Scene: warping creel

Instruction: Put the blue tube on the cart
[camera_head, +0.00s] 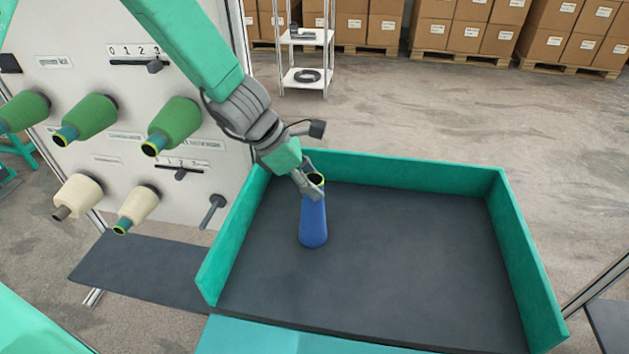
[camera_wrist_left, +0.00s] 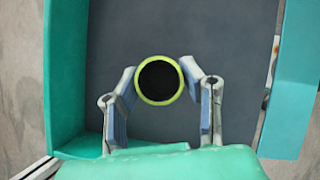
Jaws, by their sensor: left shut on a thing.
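The blue tube (camera_head: 313,226) stands upright on or just above the dark bed of the cart (camera_head: 420,250), near its left side. The cart has green walls around the bed. My left gripper (camera_head: 311,188) is shut on the upper part of the tube. In the left wrist view the tube (camera_wrist_left: 159,80) shows from above as a yellow-green ring with a dark hole, between the two fingers of the gripper (camera_wrist_left: 158,84). Whether the tube's base touches the bed I cannot tell. My right gripper is not in view.
A creel panel (camera_head: 215,160) with green cones (camera_head: 175,122) and cream cones (camera_head: 78,196) on pegs stands at the left. A bare peg (camera_head: 213,211) sticks out near the cart's left wall. The rest of the cart bed is empty. A white shelf (camera_head: 304,60) and stacked boxes stand behind.

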